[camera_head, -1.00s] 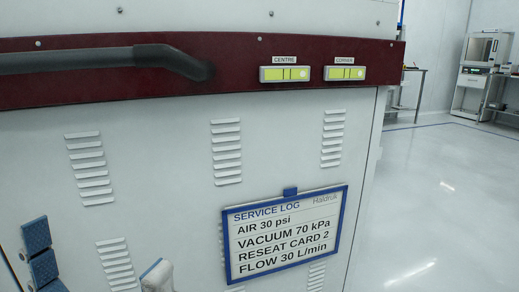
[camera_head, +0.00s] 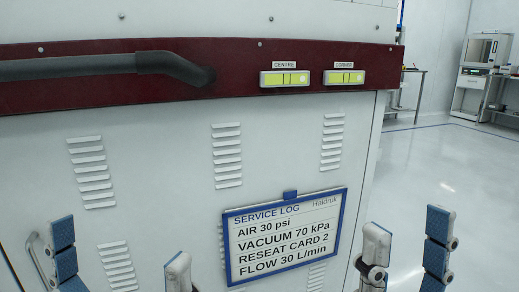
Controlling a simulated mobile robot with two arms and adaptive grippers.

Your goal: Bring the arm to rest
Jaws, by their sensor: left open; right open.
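My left gripper (camera_head: 121,262) is at the lower left of the head view. Its blue-padded finger and its pale finger stand wide apart with nothing between them. My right gripper (camera_head: 406,236) is at the lower right, to the right of the service log sign. Its pale finger and its blue-padded finger are also apart and empty. The lower parts of both grippers and most of both arms are out of the picture.
A dark red band (camera_head: 345,52) with a black handle (camera_head: 100,67) crosses the panel. It carries the centre gauge (camera_head: 285,79) and the corner gauge (camera_head: 344,77). A blue-framed service log sign (camera_head: 283,236) hangs below. Open floor (camera_head: 455,180) lies to the right.

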